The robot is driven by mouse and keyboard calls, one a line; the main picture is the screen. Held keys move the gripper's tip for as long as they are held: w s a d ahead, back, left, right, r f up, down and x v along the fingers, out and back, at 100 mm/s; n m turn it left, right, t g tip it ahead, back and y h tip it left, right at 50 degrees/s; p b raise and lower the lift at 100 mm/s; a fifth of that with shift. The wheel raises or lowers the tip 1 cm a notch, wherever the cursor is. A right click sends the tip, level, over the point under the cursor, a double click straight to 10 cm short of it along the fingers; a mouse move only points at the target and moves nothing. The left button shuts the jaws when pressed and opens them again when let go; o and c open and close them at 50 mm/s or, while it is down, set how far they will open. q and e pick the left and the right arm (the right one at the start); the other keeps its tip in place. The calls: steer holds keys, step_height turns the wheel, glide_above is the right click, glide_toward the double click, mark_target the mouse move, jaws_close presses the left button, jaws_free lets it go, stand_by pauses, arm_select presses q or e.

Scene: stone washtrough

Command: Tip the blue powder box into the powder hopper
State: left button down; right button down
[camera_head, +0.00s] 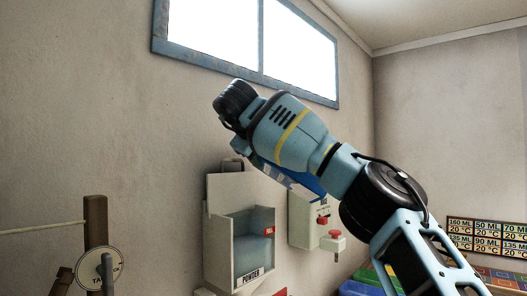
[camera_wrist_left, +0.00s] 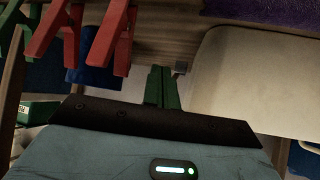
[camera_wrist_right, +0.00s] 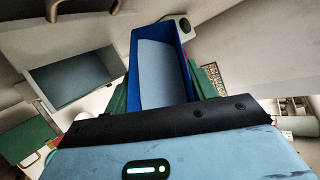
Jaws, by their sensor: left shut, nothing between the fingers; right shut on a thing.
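The powder hopper (camera_head: 212,248) is a pale wall-mounted bin labelled POWDER, with bluish-grey showing inside its front. My right arm reaches in from the right above it. The blue powder box (camera_head: 308,183) shows partly below that arm, tilted, above and right of the hopper; the arm hides the rest. In the right wrist view, my right gripper (camera_wrist_right: 162,90) is shut on the blue box (camera_wrist_right: 132,75), its green fingers on either side. A pale blue surface shows inside the box. My left gripper (camera_wrist_left: 162,86) is shut and empty in the left wrist view.
A pale dispenser (camera_head: 303,222) with red knobs is on the wall right of the hopper. A round dial (camera_head: 99,268) and a wooden post (camera_head: 95,215) stand at lower left. Red pegs (camera_wrist_left: 111,35) hang near my left gripper.

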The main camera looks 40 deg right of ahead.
mark_target(266, 171)
steer(key=shift+f, duration=0.15)
stand_by(0.4)
steer(key=shift+a+f+n+h, duration=0.1)
steer(key=shift+f+n+h, duration=0.2)
steer(key=shift+f, duration=0.1)
steer(key=shift+w+f+g, duration=0.1)
steer(key=shift+f+g, duration=0.15)
steer(key=shift+g, duration=0.05)
stand_by(0.7)
steer(key=shift+f+n, duration=0.3)
steer(key=shift+f, duration=0.15)
steer(key=shift+w+a+f+h, duration=0.1)
steer(key=shift+f+h, duration=0.2)
steer(key=shift+f, duration=0.05)
stand_by(0.6)
steer(key=shift+w+f+n+g, duration=0.1)
steer(key=shift+f+n+g, duration=0.2)
steer(key=shift+f+n, duration=0.1)
steer(key=shift+a+f, duration=0.1)
steer(key=shift+f, duration=0.2)
stand_by(0.9)
steer(key=shift+w+f+n+h, duration=0.1)
steer(key=shift+f+n+h, duration=0.3)
steer(key=shift+f+h, duration=0.15)
